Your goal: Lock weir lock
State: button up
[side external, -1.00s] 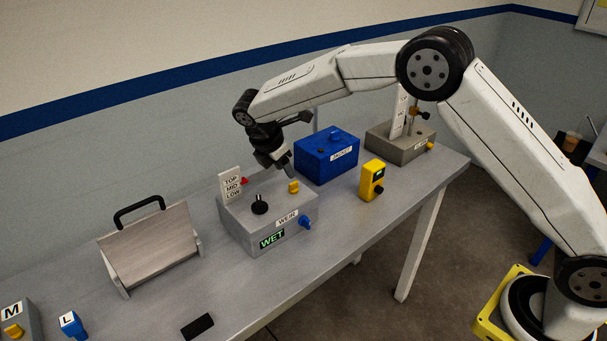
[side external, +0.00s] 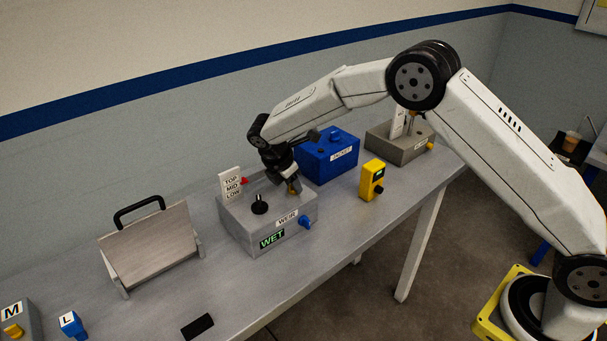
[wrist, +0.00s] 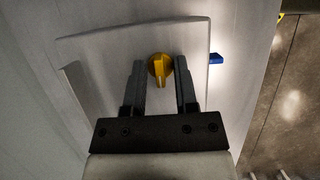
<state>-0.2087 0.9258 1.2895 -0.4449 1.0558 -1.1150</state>
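The grey weir box (side external: 263,232) stands on the table, with a WEIR label, a green WET display (side external: 272,239) and a TOP/MID/LOW level card (side external: 231,184) with a red pointer. The yellow lock knob (wrist: 160,67) is on its top face. My gripper (side external: 294,189) is down at this knob. In the wrist view my gripper (wrist: 160,82) has its two fingers open, one on each side of the knob, with gaps visible. In the side view the fingers mostly hide the knob. A black knob (side external: 259,204) is also on top, and a blue knob (side external: 305,222) is on the front.
A blue JACKET box (side external: 328,158) stands close behind the weir box. A yellow handheld device (side external: 371,179) is to the right and a grey box (side external: 400,146) is at the far right. A hinged plate with a black handle (side external: 150,246) is to the left. The front middle of the table is mostly clear.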

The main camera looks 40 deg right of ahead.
grip_shut()
jog(key=shift+m, duration=0.4)
jog(key=m+g, duration=0.1)
jog(key=m, duration=0.2)
jog(key=shift+w+m+g, duration=0.1)
jog(key=shift+m+g, duration=0.2)
jog(key=shift+g, duration=0.1)
jog(key=m+g+y, duration=0.1)
jog(key=m, duration=0.5)
jog(key=m+g+y, duration=0.1)
jog(key=m, duration=0.2)
jog(key=shift+w+d+y, duration=0.1)
jog(key=shift+d+y, duration=0.05)
jog(key=shift+y, duration=0.15)
jog(key=m+y, duration=0.1)
jog(key=m, duration=0.3)
jog(key=shift+m+g+y, duration=0.3)
jog(key=shift+y, duration=0.1)
